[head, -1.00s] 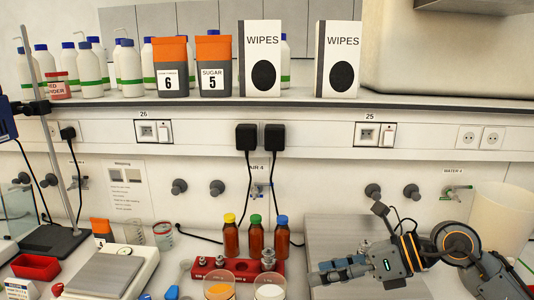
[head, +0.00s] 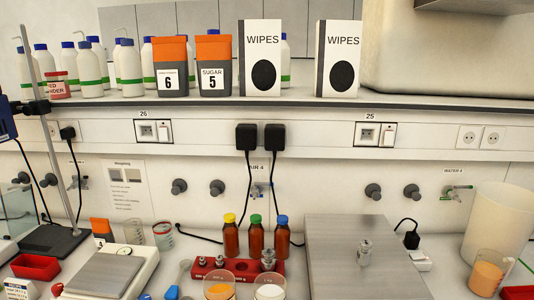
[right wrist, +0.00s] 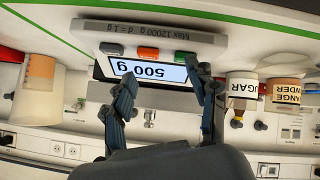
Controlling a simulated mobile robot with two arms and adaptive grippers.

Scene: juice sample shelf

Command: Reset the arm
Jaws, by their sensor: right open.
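My right gripper (right wrist: 165,76) is open and empty in the right wrist view, its two fingers spread either side of a scale display (right wrist: 143,71). The picture there is upside down, and the display reads 500 g. My right arm and gripper do not show in the head view. In the head view a small metal weight (head: 365,252) stands on the large scale's steel plate (head: 335,235). The weight also shows between the fingers in the right wrist view (right wrist: 150,119), apart from them. My left gripper is in neither view.
A red weight rack (head: 235,267) and several brown bottles (head: 255,238) stand left of the large scale. A beaker of orange liquid (head: 486,275) stands to its right. The shelf (head: 400,103) with containers and wipes boxes (head: 260,58) runs above.

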